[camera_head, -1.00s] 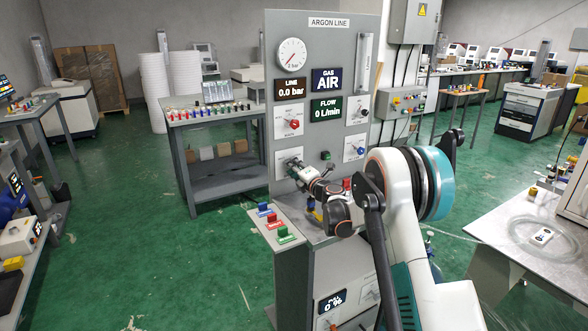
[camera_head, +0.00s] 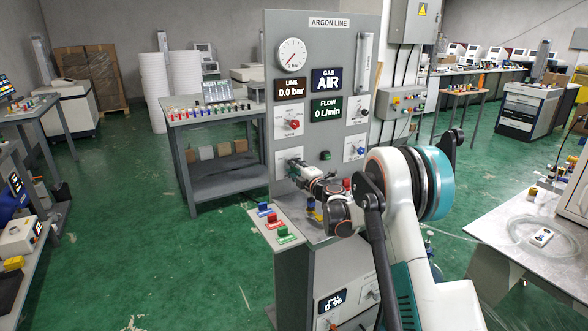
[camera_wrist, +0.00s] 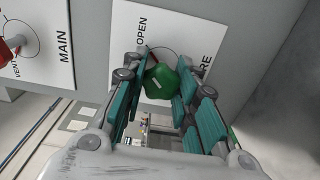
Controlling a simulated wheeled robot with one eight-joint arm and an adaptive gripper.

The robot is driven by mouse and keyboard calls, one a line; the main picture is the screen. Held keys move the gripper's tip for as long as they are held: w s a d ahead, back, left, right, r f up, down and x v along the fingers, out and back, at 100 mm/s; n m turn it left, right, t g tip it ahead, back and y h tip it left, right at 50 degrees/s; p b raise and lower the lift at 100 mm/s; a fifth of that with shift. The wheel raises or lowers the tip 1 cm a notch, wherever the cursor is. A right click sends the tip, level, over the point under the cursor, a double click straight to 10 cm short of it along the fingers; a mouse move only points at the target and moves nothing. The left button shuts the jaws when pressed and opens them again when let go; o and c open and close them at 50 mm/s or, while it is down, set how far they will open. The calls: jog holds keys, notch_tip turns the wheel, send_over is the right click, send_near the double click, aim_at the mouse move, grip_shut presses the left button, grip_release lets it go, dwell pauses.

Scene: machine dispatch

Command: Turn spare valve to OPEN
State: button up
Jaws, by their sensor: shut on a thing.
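The spare valve is a green knob (camera_wrist: 161,82) on a white plate (camera_wrist: 150,20) in the wrist view. The plate reads OPEN, and part of a second word ending in RE shows. My gripper (camera_wrist: 160,95) has its teal-padded fingers on both sides of the knob and is shut on it.
A red knob (camera_head: 294,124) sits above my gripper on the panel, and a blue knob (camera_head: 361,150) to the right. The displays show LINE 0.0 bar (camera_head: 290,88), gas AIR and flow 0 L/min. Red, blue and green blocks stand on the ledge (camera_head: 268,229) below.

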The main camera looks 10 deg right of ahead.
jog(key=o, duration=1.1)
jog(key=shift+d, duration=0.1)
jog(key=v, duration=1.2)
